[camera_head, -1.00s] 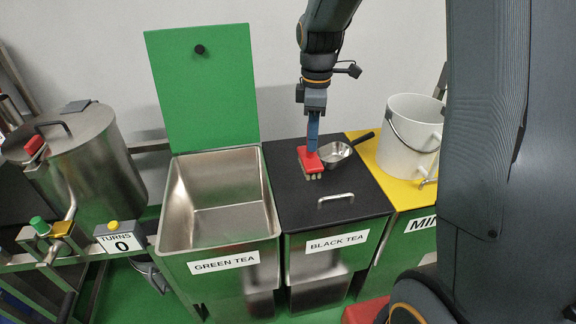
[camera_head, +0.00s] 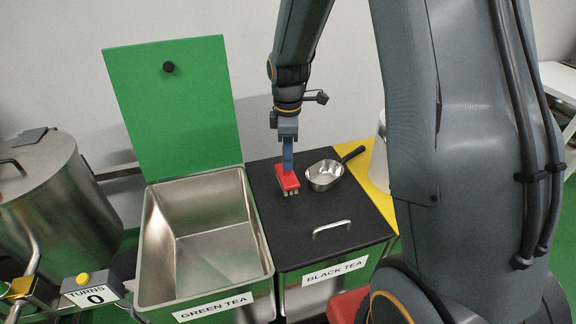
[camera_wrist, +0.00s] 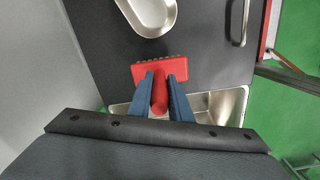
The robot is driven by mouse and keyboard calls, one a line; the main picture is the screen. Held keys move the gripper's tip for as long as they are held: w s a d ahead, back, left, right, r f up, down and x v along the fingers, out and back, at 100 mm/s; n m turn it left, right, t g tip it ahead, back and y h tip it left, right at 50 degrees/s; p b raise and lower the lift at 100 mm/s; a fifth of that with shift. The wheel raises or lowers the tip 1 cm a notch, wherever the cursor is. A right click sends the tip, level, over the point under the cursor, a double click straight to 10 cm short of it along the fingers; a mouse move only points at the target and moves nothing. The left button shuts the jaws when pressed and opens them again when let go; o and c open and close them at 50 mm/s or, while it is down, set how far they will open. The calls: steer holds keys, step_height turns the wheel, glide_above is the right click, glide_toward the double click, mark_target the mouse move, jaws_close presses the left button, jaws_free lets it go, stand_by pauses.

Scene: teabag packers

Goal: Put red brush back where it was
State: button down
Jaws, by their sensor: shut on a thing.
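The red brush (camera_head: 287,182) has a red block head with pale bristles pointing down and a red handle. My gripper (camera_head: 288,162) points down and is shut on the brush handle. In the wrist view the blue fingers (camera_wrist: 163,82) close on both sides of the handle, and the brush head (camera_wrist: 174,69) shows beyond them. The brush is at or just above the left part of the black lid (camera_head: 290,225) of the BLACK TEA bin. I cannot tell whether the bristles touch the lid.
A metal scoop (camera_head: 322,177) with a black handle lies on the lid, right of the brush. The lid's handle (camera_head: 332,229) is near the front. The GREEN TEA bin (camera_head: 150,245) on the left stands open, its green lid (camera_head: 170,105) raised. A white bucket (camera_head: 379,160) is partly hidden by my arm.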

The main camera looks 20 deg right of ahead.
mark_target(288, 174)
steer(key=shift+f+p, duration=0.35)
steer(key=shift+f, duration=1.35)
steer(key=shift+f, duration=0.15)
steer(key=c, duration=1.6)
jaws_free()
steer(key=shift+c, duration=0.2)
step_height(288, 174, up, 12)
steer(key=b, duration=0.3)
steer(key=shift+s+m, duration=0.3)
steer(key=s+f+m, duration=0.2)
steer(key=s+m, duration=0.5)
steer(key=s, duration=0.1)
steer(key=s+f+m+t, duration=0.1)
steer(key=s+f+m, duration=0.2)
steer(key=s+m, duration=0.3)
steer(key=s, duration=0.2)
steer(key=shift+s+a+m, duration=0.2)
steer(key=shift+s+m, duration=0.1)
steer(key=shift+m, duration=0.1)
steer(key=shift+f, duration=0.1)
